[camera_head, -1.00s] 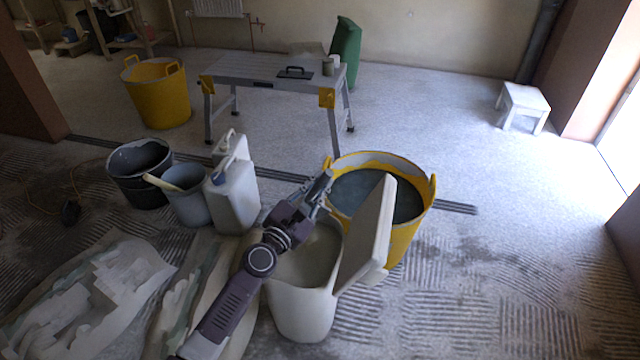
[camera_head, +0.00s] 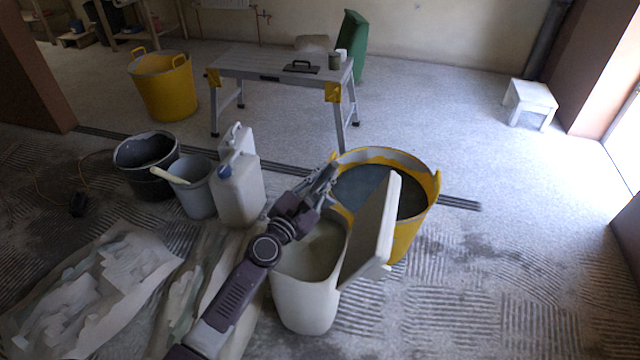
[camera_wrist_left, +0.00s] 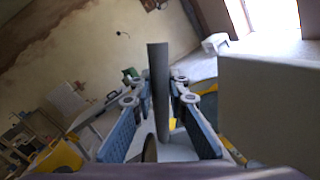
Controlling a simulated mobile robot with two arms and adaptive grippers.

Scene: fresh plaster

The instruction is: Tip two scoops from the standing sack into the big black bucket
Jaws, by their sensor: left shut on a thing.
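My left gripper (camera_head: 322,186) is above the back rim of an open white bin (camera_head: 305,300) holding pale grey material. In the left wrist view its fingers (camera_wrist_left: 160,105) are closed around an upright grey rod-like handle (camera_wrist_left: 158,75). I cannot tell what is on the handle's lower end. The big black bucket (camera_head: 130,176) stands on the floor at the left, beside a smaller grey bucket (camera_head: 195,201) with a pale handle sticking out. I cannot make out a standing sack for certain; crumpled pale sacks or sheets (camera_head: 75,300) lie at the lower left. My right gripper is out of view.
A white lid (camera_head: 372,235) stands tilted at the bin's right side. A yellow tub (camera_head: 412,225) with dark contents is just behind. White jugs (camera_head: 238,190) stand between the buckets and my gripper. A work platform (camera_head: 275,66) is farther back.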

